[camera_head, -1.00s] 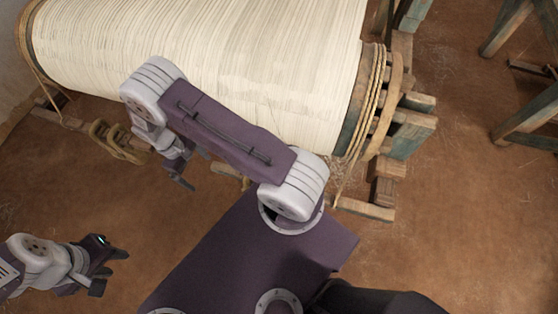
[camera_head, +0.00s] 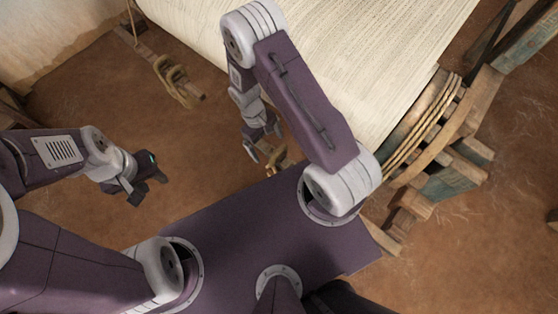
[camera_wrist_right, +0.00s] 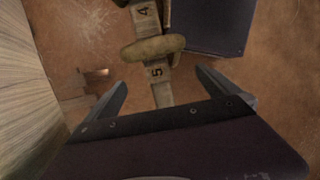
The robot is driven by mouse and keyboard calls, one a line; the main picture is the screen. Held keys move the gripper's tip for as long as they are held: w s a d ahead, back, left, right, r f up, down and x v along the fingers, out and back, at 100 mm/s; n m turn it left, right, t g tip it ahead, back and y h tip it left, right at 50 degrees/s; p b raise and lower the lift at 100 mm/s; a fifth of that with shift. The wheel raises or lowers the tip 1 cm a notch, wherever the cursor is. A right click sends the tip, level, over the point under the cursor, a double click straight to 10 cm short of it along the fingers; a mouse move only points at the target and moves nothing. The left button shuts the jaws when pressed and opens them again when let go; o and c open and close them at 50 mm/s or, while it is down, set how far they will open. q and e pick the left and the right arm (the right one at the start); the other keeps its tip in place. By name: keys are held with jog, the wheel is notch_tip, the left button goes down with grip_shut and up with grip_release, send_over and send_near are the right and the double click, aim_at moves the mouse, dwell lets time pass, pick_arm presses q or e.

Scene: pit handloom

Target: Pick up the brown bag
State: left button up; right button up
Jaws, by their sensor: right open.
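I cannot make out a brown bag in either view. My right gripper (camera_head: 265,143) is open and empty in the head view, beside the loom's near side. In the right wrist view its two fingers (camera_wrist_right: 161,80) stand apart with nothing between them. Beyond them is a numbered wooden strip (camera_wrist_right: 160,90) with a tan rounded loop or roll (camera_wrist_right: 152,49) across it; I cannot tell which. My left gripper (camera_head: 149,187) is at the left of the head view, over bare floor, with its dark fingers apart and empty.
The loom's broad roll of cream warp threads (camera_head: 330,40) fills the top. Wooden beam parts (camera_head: 440,175) stand at the right. A rope-wrapped wooden piece (camera_head: 175,82) lies at upper left. The brown floor (camera_head: 95,85) is clear around my left gripper.

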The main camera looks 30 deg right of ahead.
aim_at(279, 151)
jog(key=s, duration=0.1)
jog(key=s+d, duration=0.1)
jog(key=s, duration=0.1)
jog(key=s+d, duration=0.1)
jog(key=shift+s+f, duration=0.1)
jog(key=shift+s, duration=0.2)
jog(key=shift+f, duration=0.4)
jog(key=c, duration=1.8)
jog(key=shift+r+p, duration=0.3)
jog(key=shift+r, duration=1.45)
jog(key=s+a, duration=0.2)
jog(key=a, duration=0.3)
jog(key=s+a, duration=0.2)
jog(key=a, duration=0.4)
jog(key=s+a, duration=0.3)
jog(key=a, duration=0.2)
jog(key=shift+a, duration=0.4)
